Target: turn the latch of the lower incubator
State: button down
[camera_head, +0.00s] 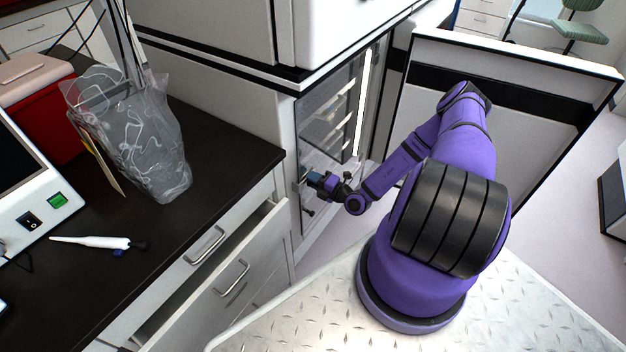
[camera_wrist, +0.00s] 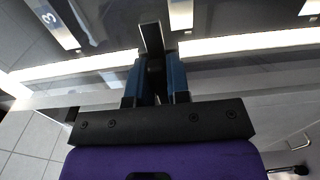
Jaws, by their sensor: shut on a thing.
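The lower incubator (camera_head: 291,120) stands behind the counter's end, its heavy outer door (camera_head: 490,105) swung open to the right. Its inner glass door (camera_head: 322,130) appears closed, with lit shelves behind it. My gripper (camera_head: 311,177) is at the left edge of this glass door. In the wrist view, the blue fingers of my gripper (camera_wrist: 155,78) are closed around the latch (camera_wrist: 152,38), a dark metal piece that sticks out beyond the fingertips. The latch is mostly hidden by the gripper in the head view, so its exact angle is hard to tell.
A drawer (camera_head: 225,250) stands partly open below the dark counter (camera_head: 225,150), close to the left of my gripper. A clear bag (camera_head: 150,150), a white pipette (camera_head: 92,242) and a red box (camera_head: 40,110) are on the counter.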

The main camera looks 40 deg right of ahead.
dwell(0.3)
jog(key=c, duration=1.1)
grip_release()
jog(key=shift+d, duration=0.1)
jog(key=v, duration=1)
jog(key=shift+s+d, duration=0.1)
jog(key=shift+s, duration=0.25)
